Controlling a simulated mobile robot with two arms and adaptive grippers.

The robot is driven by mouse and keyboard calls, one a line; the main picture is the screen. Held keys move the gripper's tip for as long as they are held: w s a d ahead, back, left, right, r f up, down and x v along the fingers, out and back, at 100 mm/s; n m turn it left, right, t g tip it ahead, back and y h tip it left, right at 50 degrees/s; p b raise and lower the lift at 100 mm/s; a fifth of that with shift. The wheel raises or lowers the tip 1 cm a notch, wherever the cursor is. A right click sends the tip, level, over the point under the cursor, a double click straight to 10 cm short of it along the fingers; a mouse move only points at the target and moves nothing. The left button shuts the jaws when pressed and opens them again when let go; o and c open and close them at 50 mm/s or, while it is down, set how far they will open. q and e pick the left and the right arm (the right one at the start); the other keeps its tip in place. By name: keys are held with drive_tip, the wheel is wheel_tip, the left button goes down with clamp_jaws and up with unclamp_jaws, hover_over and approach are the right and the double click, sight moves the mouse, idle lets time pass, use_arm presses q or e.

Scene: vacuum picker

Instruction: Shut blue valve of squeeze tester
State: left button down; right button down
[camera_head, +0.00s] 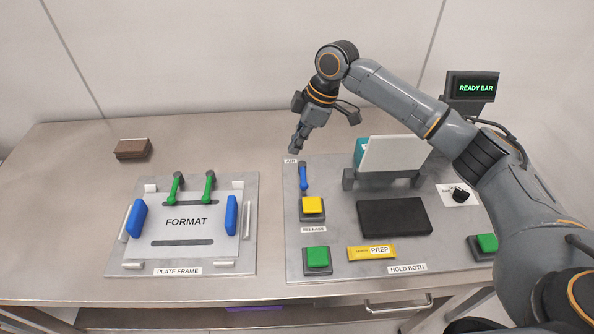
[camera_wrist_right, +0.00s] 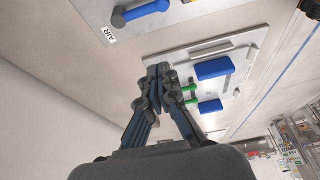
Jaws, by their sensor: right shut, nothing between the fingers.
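The blue valve (camera_head: 303,176) is a small blue lever at the far left corner of the grey tester panel (camera_head: 340,262), beside the AIR label (camera_head: 290,161). The lever points roughly away from the front edge, along the panel's left side. In the wrist view the blue valve (camera_wrist_right: 145,11) lies at the top edge, partly cut off. My right gripper (camera_head: 294,150) is shut and empty, pointing down above and slightly behind the valve, apart from it. Its closed fingers also show in the wrist view (camera_wrist_right: 158,73). My left gripper is not in view.
A yellow button (camera_head: 312,205), green buttons (camera_head: 317,258) and a black pad (camera_head: 394,217) sit on the panel. A white plate (camera_head: 394,154) stands behind. The plate frame (camera_head: 244,255) with blue and green handles is left. A brown block (camera_head: 132,149) lies at the back.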

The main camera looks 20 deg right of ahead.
sight(303, 177)
drive_tip(key=shift+s, duration=0.1)
drive_tip(key=p+x, duration=0.1)
drive_tip(key=x, duration=0.9)
drive_tip(key=shift+a+p, duration=0.15)
drive_tip(key=shift+p, duration=0.25)
drive_tip(key=d, duration=0.1)
drive_tip(key=d+p, duration=0.1)
drive_tip(key=s+d, duration=0.1)
drive_tip(key=d, duration=0.1)
drive_tip(key=shift+s+f, duration=0.1)
drive_tip(key=shift+f, duration=0.3)
